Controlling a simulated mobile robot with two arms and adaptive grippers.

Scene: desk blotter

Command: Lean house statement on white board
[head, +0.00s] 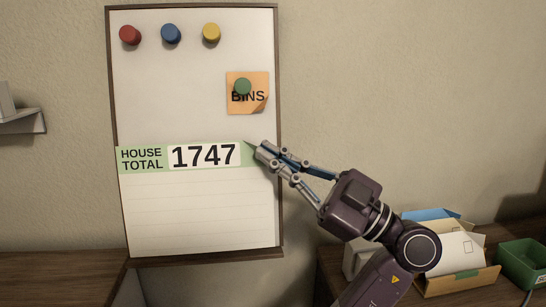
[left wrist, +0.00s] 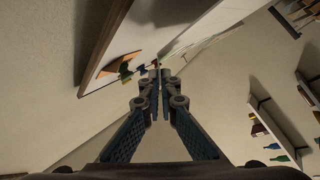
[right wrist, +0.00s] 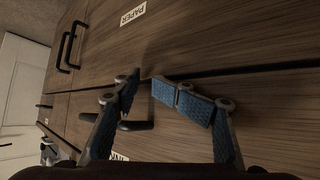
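The house statement (head: 200,205) is a white lined sheet with a green header reading HOUSE TOTAL 1747. It stands upright in front of the lower half of the white board (head: 180,90), its lower edge close to the board's bottom frame. My left gripper (head: 256,150) is at the sheet's upper right corner, its fingers closed together on it. In the left wrist view the fingertips (left wrist: 153,75) meet near the pale sheet, seen nearly edge-on. My right gripper (right wrist: 142,82) is partly open and empty before wooden drawers. Whether the sheet touches the board is unclear.
Red, blue and yellow magnets (head: 171,34) line the board's top. A green magnet holds an orange BINS note (head: 260,93). An open box of papers (head: 460,284) and a green tray (head: 522,262) stand lower right. A drawer labelled PAPER (right wrist: 133,14) has black handles.

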